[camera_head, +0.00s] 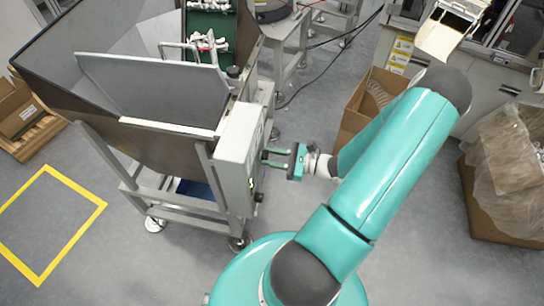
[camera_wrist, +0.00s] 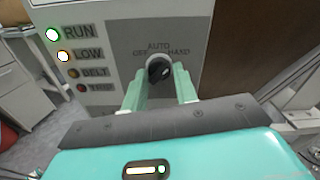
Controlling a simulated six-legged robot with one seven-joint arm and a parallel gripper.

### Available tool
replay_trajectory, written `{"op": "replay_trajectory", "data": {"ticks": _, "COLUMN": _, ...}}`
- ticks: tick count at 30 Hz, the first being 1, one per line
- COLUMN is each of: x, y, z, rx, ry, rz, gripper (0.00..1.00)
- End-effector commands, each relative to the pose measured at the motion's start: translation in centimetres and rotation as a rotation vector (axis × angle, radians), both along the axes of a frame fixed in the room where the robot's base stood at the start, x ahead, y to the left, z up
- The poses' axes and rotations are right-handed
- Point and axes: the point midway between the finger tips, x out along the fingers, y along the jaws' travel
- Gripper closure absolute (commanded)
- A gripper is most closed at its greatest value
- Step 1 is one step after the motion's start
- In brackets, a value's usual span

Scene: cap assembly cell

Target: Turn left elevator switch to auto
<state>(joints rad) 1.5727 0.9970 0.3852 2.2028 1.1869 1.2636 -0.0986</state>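The elevator switch (camera_wrist: 159,70) is a black rotary knob on a grey panel (camera_wrist: 117,30), under the labels AUTO, OFF and HAND. A small pale mark shows on the knob's right side; I cannot tell which label it points at. My gripper (camera_wrist: 161,84) is open, with one green finger on each side below the knob and a gap between them. Contact with the knob is not visible. In the head view my gripper (camera_head: 265,157) is at the right face of the control box (camera_head: 237,150) on the hopper; the knob is hidden there.
The metal hopper (camera_head: 150,95) stands on a wheeled frame. Cardboard boxes (camera_head: 378,95) stand behind my arm and at the right (camera_head: 490,205). The floor at the left, with a yellow outline (camera_head: 75,178), is clear.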

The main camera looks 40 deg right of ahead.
Motion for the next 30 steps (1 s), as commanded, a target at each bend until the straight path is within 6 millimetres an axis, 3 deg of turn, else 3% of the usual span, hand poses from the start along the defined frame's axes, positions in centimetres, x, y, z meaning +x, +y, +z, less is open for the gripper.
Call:
{"op": "replay_trajectory", "data": {"ticks": 14, "x": 0.05, "y": -0.08, "z": 0.06, "rx": -0.077, "ry": -0.052, "rz": 0.000, "gripper": 0.94}}
{"op": "replay_trajectory", "data": {"ticks": 30, "x": 0.12, "y": -0.19, "z": 0.15, "rx": -0.432, "ry": -0.288, "rz": -0.002, "gripper": 0.94}}
